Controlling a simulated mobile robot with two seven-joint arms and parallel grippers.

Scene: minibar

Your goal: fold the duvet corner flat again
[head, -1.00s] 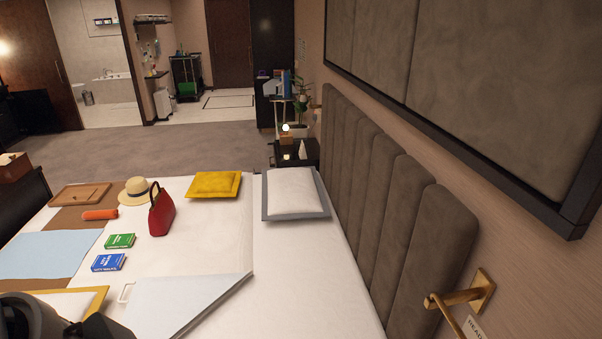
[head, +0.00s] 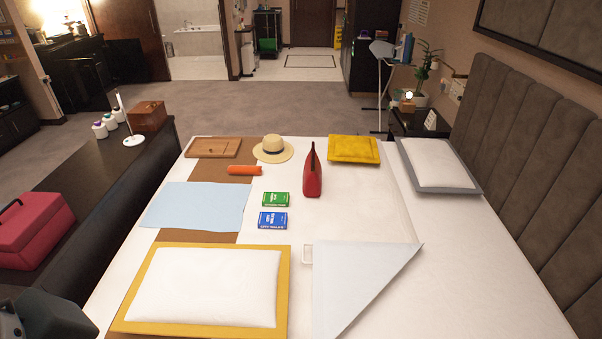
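The duvet corner (head: 355,277) is a pale blue-white triangle lying on the white bed at the near right. Its long slanted edge runs from the upper right down to the lower left, and its near tip is at the bottom of the view. A dark grey part of my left arm (head: 50,318) shows at the lower left corner, beside the bed. The fingertips of my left gripper cannot be made out. My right gripper is out of view. Nothing of mine touches the duvet corner.
A dark bench (head: 110,195) runs along the left.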

